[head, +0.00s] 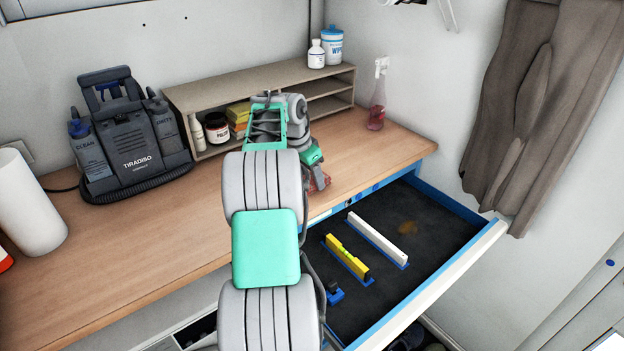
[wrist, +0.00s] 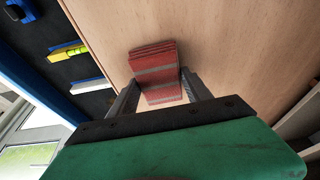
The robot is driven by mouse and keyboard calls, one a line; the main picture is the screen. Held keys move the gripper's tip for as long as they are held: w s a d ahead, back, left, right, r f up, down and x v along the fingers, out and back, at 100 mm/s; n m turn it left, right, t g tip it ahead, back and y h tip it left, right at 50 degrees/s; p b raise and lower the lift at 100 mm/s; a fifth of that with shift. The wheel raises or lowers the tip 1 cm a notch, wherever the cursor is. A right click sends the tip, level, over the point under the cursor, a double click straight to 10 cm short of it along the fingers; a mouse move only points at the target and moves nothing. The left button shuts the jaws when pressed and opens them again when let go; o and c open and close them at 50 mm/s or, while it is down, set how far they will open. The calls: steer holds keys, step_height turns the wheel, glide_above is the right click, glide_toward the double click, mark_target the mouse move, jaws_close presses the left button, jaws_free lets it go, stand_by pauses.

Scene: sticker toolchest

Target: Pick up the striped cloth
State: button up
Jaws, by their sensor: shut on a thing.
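The striped cloth (wrist: 154,68) is a folded red cloth with grey stripes. In the wrist view it sits between the two fingers of my gripper (wrist: 160,92), which is shut on it. The wooden worktop shows behind the cloth; I cannot tell whether the cloth still touches it. In the head view a small red part of the cloth (head: 319,181) shows below my gripper (head: 316,172), near the worktop's front edge. My arm hides much of the area around it.
An open drawer (head: 465,262) holds a yellow level (head: 347,256), a white bar (head: 378,238) and a blue piece (head: 334,293). A shelf (head: 265,82) stands at the back of the worktop (head: 130,240). A spray bottle (head: 377,95) is right of it, a black cleaning machine (head: 130,140) left.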

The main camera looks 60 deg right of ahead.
steer(key=shift+r, duration=0.45)
steer(key=s+a+r+b, duration=0.2)
steer(key=s+a+r, duration=0.6)
steer(key=s+r, duration=0.3)
steer(key=shift+s+r, duration=0.2)
steer(key=shift+r, duration=0.2)
